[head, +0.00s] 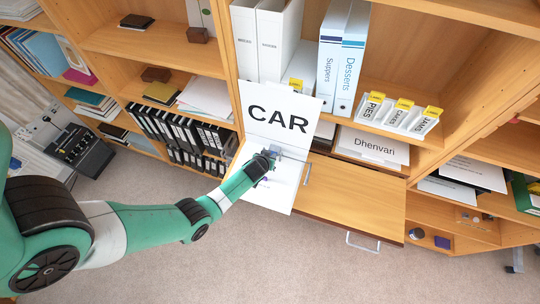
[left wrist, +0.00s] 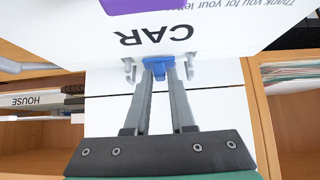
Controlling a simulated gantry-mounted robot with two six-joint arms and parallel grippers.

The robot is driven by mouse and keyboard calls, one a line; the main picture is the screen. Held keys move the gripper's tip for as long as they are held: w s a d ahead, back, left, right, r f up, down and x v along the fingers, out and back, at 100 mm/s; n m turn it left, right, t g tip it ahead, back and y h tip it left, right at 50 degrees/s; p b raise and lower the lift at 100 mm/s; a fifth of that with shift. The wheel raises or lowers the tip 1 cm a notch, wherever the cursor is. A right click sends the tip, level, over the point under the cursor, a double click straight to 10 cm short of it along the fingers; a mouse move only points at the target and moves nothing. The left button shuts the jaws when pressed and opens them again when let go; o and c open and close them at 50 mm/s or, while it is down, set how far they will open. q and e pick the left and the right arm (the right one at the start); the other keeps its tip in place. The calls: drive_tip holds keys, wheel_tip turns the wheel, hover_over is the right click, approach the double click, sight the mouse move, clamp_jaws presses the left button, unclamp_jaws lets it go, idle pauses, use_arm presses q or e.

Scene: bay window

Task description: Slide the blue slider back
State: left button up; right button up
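The blue slider (left wrist: 158,67) shows in the left wrist view, between two small grey brackets on a white board (left wrist: 225,60) with the word CAR on it. The tips of my left gripper (left wrist: 161,75) are at the slider, one on each side, and look closed on it. In the head view the CAR board (head: 293,101) stands in front of the shelves, and my left gripper (head: 270,156) reaches its lower part. The slider is too small or hidden to make out there. My right gripper is not in view.
A purple piece (left wrist: 130,4) is at the top edge of the left wrist view. Right of the board is an open wooden flap or drawer (head: 350,200) with metal handles. Binders (head: 275,45) and labelled boxes (head: 398,112) fill the shelves behind. The carpet (head: 230,265) in front is clear.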

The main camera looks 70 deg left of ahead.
use_arm(q)
clamp_jaws()
idle(1.1)
